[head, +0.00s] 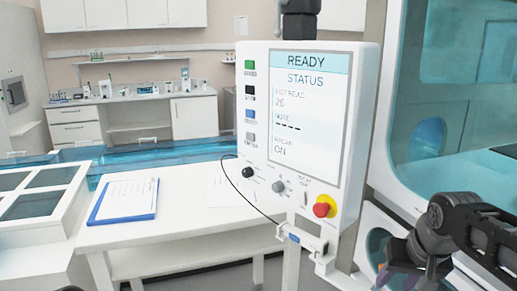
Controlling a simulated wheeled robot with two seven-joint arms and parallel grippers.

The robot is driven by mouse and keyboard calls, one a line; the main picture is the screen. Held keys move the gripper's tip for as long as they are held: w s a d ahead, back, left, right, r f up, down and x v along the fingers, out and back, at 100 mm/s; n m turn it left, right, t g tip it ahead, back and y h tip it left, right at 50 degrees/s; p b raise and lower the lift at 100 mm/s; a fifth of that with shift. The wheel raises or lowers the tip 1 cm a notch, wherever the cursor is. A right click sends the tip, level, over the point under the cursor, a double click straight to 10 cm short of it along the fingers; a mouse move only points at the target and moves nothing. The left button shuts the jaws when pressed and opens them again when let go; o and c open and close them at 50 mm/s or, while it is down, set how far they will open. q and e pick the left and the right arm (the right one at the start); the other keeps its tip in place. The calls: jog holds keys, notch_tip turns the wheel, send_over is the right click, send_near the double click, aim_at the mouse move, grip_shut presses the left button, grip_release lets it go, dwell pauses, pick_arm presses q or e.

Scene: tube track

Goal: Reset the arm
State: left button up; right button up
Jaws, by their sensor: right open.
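My right arm comes in from the right edge, dark and jointed. My right gripper (392,274) is low in the head view, right of the control panel, pointing down and open. Its fingertips are partly cut off by the bottom edge, and I see nothing between them. My left gripper does not show; only a small dark bit shows at the bottom left edge, and I cannot tell what it is.
A white control panel (257,120) with a READY screen (310,115) and a red stop knob (324,207) stands in the middle. A white table (190,205) holds a clipboard (126,199). A glass-fronted cabinet (400,80) stands close to my right arm.

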jog(key=w+a+f+n+t+y, duration=0.1)
jog(key=w+a+f, duration=0.25)
jog(key=f, duration=0.25)
jog(key=w+a+f+t+y, duration=0.1)
jog(key=w+a+f, duration=0.25)
jog(key=f, duration=0.25)
jog(key=s+a+f+y, duration=0.15)
jog(key=a+f, duration=0.45)
jog(key=f, duration=0.7)
jog(key=s+a+f+g, duration=0.3)
jog(key=s+a+f, duration=0.2)
jog(key=s+f, duration=0.5)
jog(key=s+a+f+g, duration=0.3)
jog(key=s+f, duration=0.7)
jog(key=s, duration=0.5)
jog(key=shift+s+a+f, duration=0.15)
jog(key=shift+s+a, duration=0.15)
jog(key=shift+a, duration=0.6)
